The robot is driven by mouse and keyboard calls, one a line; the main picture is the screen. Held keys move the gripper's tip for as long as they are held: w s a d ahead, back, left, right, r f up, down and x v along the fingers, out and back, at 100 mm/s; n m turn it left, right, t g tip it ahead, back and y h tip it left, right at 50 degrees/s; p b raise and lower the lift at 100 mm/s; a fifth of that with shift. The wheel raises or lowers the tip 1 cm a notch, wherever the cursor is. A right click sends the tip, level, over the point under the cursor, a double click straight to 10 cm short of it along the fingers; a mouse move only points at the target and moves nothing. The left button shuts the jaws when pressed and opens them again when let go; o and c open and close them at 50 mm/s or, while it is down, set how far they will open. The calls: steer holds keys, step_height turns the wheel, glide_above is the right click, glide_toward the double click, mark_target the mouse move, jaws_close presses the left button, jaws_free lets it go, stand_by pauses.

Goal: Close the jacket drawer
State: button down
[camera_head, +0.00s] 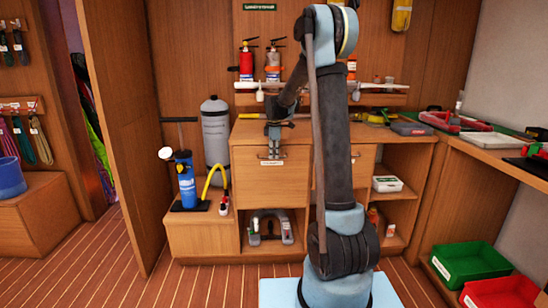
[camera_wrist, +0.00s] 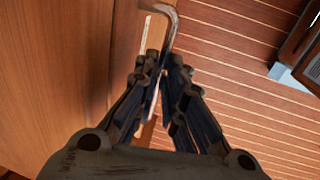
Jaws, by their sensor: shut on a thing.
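The left drawer (camera_head: 285,182) is in the wooden cabinet at the middle of the head view. It has a small white label on its front, too small to read. Its front looks larger and lower than the neighbouring drawer front, as if it stands out, but its inside is not visible. My gripper (camera_head: 274,148) is at the top of this drawer front, pointing down. In the wrist view my gripper (camera_wrist: 160,95) has its fingers closed around the metal handle (camera_wrist: 172,38), beside the wooden drawer front (camera_wrist: 126,45).
A second drawer front (camera_head: 362,165) is partly hidden behind my arm. A blue pump (camera_head: 185,180) and a grey cylinder (camera_head: 215,140) stand left of the drawer. An open cubby below holds a grey clamp-like object (camera_head: 270,226). The striped floor (camera_head: 190,285) in front is clear.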

steer(key=shift+w+r, duration=0.1)
steer(key=shift+w, duration=0.25)
steer(key=c, duration=1.7)
jaws_free()
steer(key=shift+s+r, duration=0.1)
steer(key=shift+r, duration=0.05)
steer(key=r, duration=0.3)
steer(key=s+r, duration=0.1)
steer(key=r, duration=0.3)
steer(key=s+r, duration=0.1)
steer(key=r, duration=0.3)
steer(key=shift+r, duration=0.1)
